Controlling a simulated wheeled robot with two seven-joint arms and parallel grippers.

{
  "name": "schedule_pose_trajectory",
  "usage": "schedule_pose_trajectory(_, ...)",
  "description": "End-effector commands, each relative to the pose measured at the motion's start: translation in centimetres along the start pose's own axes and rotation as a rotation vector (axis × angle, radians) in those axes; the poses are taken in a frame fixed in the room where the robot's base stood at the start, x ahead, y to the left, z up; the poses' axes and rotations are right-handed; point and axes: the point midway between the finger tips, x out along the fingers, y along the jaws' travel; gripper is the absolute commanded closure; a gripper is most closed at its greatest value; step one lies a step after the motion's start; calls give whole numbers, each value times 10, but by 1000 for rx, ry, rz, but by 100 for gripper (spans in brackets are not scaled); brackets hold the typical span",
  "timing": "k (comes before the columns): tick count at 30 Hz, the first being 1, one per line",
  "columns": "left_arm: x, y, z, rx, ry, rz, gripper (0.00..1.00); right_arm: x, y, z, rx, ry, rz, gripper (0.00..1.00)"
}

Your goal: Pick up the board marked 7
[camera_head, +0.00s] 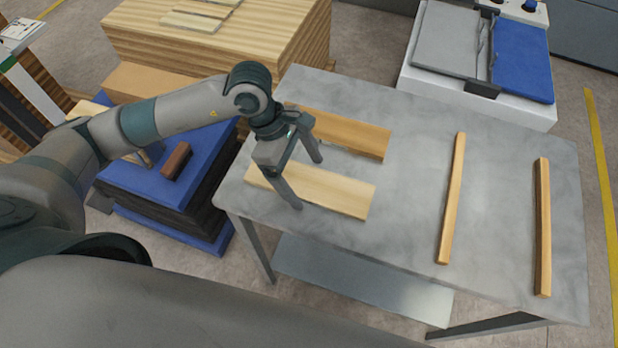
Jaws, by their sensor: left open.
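Two flat boards lie on the left part of the grey table (405,190). The nearer one is a pale board (340,195) and the farther one is an orange-brown board (355,134). No number can be read on either, so I cannot tell which is marked 7. My left gripper (308,184) is open and points down at the left part of the boards. One finger shows in front of the pale board, the other near the gap between the boards. I cannot tell whether it touches either. The gripper hides part of both boards. My right gripper is not in view.
Two narrow wooden strips, a left strip (452,195) and a right strip (543,225), lie apart on the table. A wood stack (225,45) stands behind. A blue-topped stack (205,165) with a brown block (176,161) is at left. A white machine (478,95) stands behind right.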

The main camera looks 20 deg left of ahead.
Motion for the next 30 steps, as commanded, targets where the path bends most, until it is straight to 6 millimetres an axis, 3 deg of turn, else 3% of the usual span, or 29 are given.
schedule_pose_trajectory(15,3,0,0,0,0,1,12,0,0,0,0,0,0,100)
schedule_pose_trajectory(21,2,0,0,0,1,1,60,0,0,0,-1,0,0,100)
schedule_pose_trajectory(30,2,0,0,0,0,2,63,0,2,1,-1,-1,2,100)
